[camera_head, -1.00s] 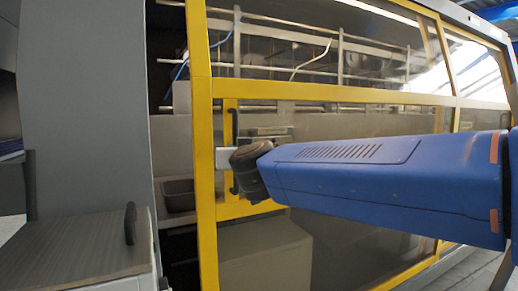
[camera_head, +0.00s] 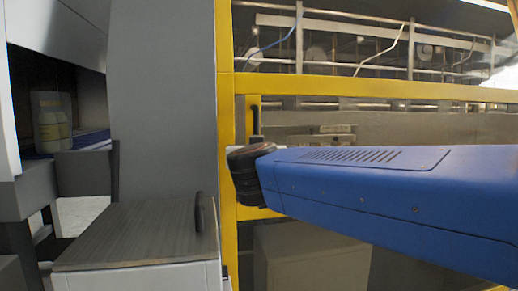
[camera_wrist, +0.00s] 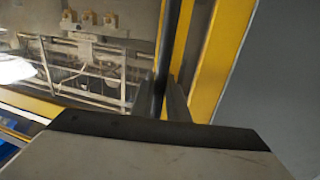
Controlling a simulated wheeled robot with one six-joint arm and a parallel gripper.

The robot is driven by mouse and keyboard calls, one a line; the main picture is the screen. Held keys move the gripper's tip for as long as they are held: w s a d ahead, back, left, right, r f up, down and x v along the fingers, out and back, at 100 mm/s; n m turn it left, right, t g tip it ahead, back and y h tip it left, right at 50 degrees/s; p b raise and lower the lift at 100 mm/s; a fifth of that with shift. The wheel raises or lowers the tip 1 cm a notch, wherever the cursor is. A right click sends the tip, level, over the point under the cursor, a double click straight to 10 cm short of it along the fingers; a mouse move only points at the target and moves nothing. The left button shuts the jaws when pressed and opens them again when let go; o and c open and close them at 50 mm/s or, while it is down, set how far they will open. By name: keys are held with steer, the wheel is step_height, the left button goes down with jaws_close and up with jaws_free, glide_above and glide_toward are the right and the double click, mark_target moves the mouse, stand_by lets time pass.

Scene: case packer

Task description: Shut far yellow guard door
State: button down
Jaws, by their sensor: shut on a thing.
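The yellow-framed guard door (camera_head: 226,150) has clear panes and fills the right half of the head view. Its left edge stands right beside the grey cabinet panel, with no dark gap showing between them. A black vertical handle (camera_head: 256,122) is on the door's yellow inner frame, its lower part hidden behind my wrist. In the wrist view, my gripper (camera_wrist: 160,92) is shut on the black handle (camera_wrist: 162,55), one finger on each side of it. The yellow door frame (camera_wrist: 212,65) shows just right of the fingers. Whether the door is fully seated cannot be told.
A grey cabinet panel (camera_head: 165,100) stands left of the door. A low cabinet with a dark ribbed top (camera_head: 140,232) and black handle juts out at the lower left. Yellowish bottles (camera_head: 50,125) sit in a recess at far left.

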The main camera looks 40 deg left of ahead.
steer(key=shift+s+a+r, duration=0.1)
steer(key=shift+s+r, duration=0.05)
steer(key=c, duration=1.7)
jaws_free()
steer(key=shift+s+a, duration=0.1)
steer(key=v, duration=1.7)
steer(key=shift+s, duration=0.15)
